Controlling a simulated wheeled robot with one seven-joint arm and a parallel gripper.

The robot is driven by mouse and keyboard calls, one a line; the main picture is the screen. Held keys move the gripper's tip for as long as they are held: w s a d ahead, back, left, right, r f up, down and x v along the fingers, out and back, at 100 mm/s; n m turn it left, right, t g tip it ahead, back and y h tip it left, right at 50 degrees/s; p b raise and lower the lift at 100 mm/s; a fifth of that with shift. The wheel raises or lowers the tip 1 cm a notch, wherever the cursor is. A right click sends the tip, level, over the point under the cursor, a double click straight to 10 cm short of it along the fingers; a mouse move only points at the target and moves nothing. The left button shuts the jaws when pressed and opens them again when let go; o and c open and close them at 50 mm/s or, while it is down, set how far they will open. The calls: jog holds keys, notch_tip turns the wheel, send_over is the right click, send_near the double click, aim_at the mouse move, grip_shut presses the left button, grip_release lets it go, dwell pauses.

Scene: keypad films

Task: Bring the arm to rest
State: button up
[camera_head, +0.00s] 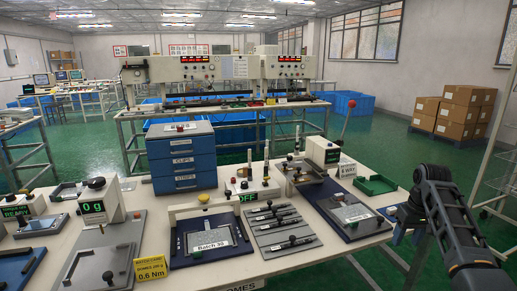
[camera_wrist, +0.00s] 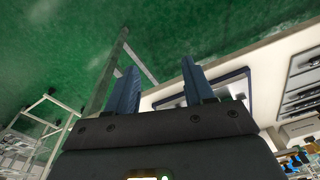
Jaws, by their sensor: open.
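My arm, dark grey, stands at the right of the head view, by the right end of the workbench (camera_head: 290,262). My gripper (camera_wrist: 158,85) shows in the wrist view with its two blue fingers apart and nothing between them. In that view the fingers are over the green floor (camera_wrist: 60,50) and the bench edge. In the head view the gripper's fingertips are hard to make out.
The bench holds a blue drawer unit (camera_head: 182,160), a "Batch 30" fixture (camera_head: 210,238), a tool tray (camera_head: 282,228), a scale (camera_head: 98,205), a yellow card (camera_head: 150,268) and a green tray (camera_head: 376,185). Cardboard boxes (camera_head: 460,110) stand at the back right.

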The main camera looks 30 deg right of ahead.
jog(key=w+a+f+n+t, duration=0.1)
jog(key=w+a+f+t, duration=0.1)
jog(key=a+f, duration=0.6)
jog(key=w+a+f+t, duration=0.1)
jog(key=a+f, duration=0.4)
jog(key=a, duration=0.6)
jog(key=s+a+f+n+t+h, duration=0.1)
jog(key=s+a+f+t, duration=0.15)
jog(key=a, duration=0.55)
jog(key=s+a+f+t, duration=0.1)
jog(key=s+a, duration=0.3)
jog(key=a, duration=0.3)
jog(key=s+a+r+n+t, duration=0.1)
jog(key=s+a+r+t, duration=0.15)
jog(key=s+a, duration=0.35)
jog(key=s+a+r+n+t, duration=0.1)
jog(key=s+a+r, duration=0.35)
jog(key=s, duration=0.45)
jog(key=s+a+r+n+t, duration=0.1)
jog(key=s+r+t, duration=0.1)
jog(key=s+r, duration=0.3)
jog(key=s+a+r+n+t+y, duration=0.1)
jog(key=s+r, duration=0.5)
jog(key=r, duration=0.7)
jog(key=shift+s+a+n+t, duration=0.25)
jog(key=shift+s+n+t, duration=0.05)
jog(key=shift+t, duration=0.1)
